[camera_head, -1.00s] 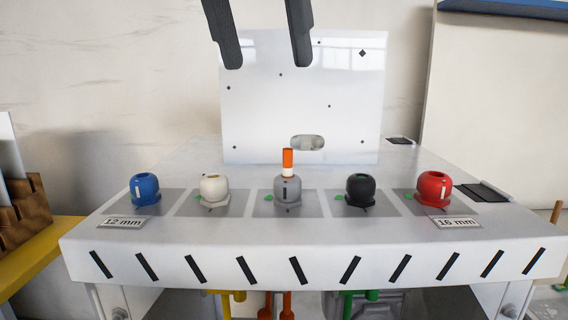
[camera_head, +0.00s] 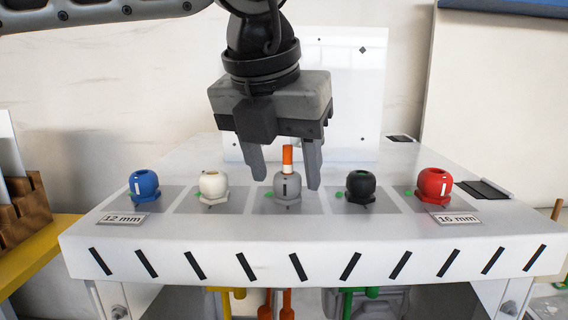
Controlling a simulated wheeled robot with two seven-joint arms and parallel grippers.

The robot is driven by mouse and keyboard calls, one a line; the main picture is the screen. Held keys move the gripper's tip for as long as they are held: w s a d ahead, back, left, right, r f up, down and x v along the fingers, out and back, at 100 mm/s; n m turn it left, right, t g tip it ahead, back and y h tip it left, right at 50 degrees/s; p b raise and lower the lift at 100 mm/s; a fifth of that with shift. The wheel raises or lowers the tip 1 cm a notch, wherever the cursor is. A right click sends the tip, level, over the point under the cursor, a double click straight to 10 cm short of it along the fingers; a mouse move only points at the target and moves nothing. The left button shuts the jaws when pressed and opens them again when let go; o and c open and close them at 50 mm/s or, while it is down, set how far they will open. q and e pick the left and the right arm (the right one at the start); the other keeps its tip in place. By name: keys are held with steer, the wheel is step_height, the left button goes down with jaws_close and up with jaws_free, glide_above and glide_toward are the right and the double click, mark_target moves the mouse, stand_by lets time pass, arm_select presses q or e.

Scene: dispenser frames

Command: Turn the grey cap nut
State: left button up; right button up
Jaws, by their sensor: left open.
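The grey cap nut (camera_head: 287,188) sits on the middle grey pad of the white bench. An orange and white stick (camera_head: 287,158) stands upright out of its top. A dark vertical mark shows on its front. My left gripper (camera_head: 287,182) points down with its two fingers apart, one on each side of the stick and the upper part of the nut. The fingers appear clear of the nut, though depth is hard to judge. My right gripper is not in view.
In the same row stand a blue nut (camera_head: 144,186), a white nut (camera_head: 213,187), a black nut (camera_head: 360,187) and a red nut (camera_head: 434,184). Labels read 12 mm (camera_head: 122,219) and 16 mm (camera_head: 455,218). A white upright panel (camera_head: 355,85) stands behind.

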arm_select(q)
steer(key=shift+w+f, duration=0.1)
steer(key=shift+f, duration=0.1)
steer(key=c, duration=1)
